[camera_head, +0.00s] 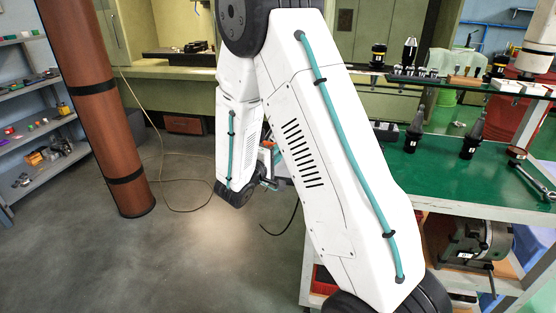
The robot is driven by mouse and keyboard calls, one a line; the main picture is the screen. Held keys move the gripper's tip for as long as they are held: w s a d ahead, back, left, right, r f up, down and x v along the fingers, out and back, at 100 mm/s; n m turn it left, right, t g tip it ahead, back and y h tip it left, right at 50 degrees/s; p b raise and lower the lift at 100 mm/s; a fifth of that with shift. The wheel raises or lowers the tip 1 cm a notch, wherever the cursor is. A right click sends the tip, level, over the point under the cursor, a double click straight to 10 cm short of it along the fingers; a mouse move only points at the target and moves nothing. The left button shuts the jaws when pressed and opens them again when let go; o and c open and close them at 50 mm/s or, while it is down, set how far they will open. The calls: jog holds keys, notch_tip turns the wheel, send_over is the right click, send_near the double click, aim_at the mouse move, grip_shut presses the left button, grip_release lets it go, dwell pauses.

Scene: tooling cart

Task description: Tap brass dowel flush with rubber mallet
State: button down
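My white arm with its teal hose fills the middle of the view and covers part of the tooling cart. My gripper (277,182) shows only in part, small and low behind the upper arm link, by the cart's left edge. Its fingers are too hidden to tell open from shut, or whether anything is in them. The cart has a green top (446,164). I cannot make out a brass dowel or a rubber mallet; the arm hides the left part of the cart top.
Black tool holders (472,134) stand on the cart top, with a metal wrench (531,180) at right. A raised shelf (462,86) carries more holders. A grey machine part (468,242) sits below. A brown column (97,105) stands left; grey floor (185,262) is open, crossed by a cable.

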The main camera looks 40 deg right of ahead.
notch_tip(320, 180, up, 3)
jog(key=shift+r, duration=0.15)
notch_tip(320, 180, down, 7)
notch_tip(320, 180, up, 7)
dwell(0.8)
notch_tip(320, 180, down, 8)
notch_tip(320, 180, up, 8)
dwell(0.6)
